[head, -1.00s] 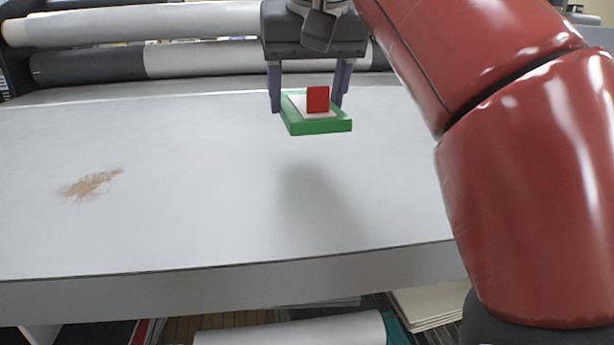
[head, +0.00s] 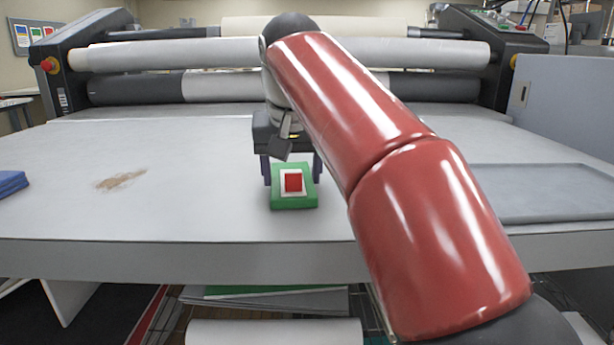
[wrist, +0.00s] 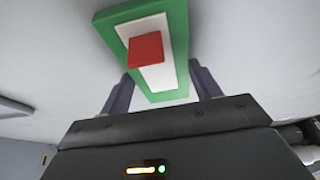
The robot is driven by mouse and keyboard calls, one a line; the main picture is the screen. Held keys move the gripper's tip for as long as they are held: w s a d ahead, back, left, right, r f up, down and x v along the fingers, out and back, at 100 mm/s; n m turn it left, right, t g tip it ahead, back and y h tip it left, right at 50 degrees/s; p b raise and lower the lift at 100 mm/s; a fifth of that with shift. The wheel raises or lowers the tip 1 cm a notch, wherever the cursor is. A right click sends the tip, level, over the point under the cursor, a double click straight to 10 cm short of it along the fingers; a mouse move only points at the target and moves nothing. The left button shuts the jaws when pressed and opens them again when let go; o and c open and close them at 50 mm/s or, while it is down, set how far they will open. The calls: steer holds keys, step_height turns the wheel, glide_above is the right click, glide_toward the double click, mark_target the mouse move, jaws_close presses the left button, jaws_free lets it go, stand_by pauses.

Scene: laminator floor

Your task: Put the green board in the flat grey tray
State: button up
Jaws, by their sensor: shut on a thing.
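The green board (head: 294,202) is a flat green slab with a white panel and a red block on top. My gripper (head: 291,172) is shut on the board, one finger at each side, in front of the rollers. In the wrist view the board (wrist: 113,35) sits between the two fingers (wrist: 160,88). Whether the board touches the table or hangs above it is hard to tell in the current head view. The flat grey tray (head: 545,214) lies on the table at the right, partly behind my arm. Its visible part is empty.
The grey table (head: 190,210) is mostly clear around the board. A brown smudge (head: 121,180) marks its left side. A blue stack (head: 12,183) sits at the left edge. The laminator rollers (head: 230,85) span the back. My red arm covers the space between board and tray.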

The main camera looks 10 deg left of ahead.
steer(key=shift+a+r, duration=0.1)
steer(key=shift+a, duration=0.05)
steer(key=shift+f, duration=0.3)
steer(key=o, duration=1)
steer(key=shift+r, duration=0.1)
steer(key=shift+b, duration=0.45)
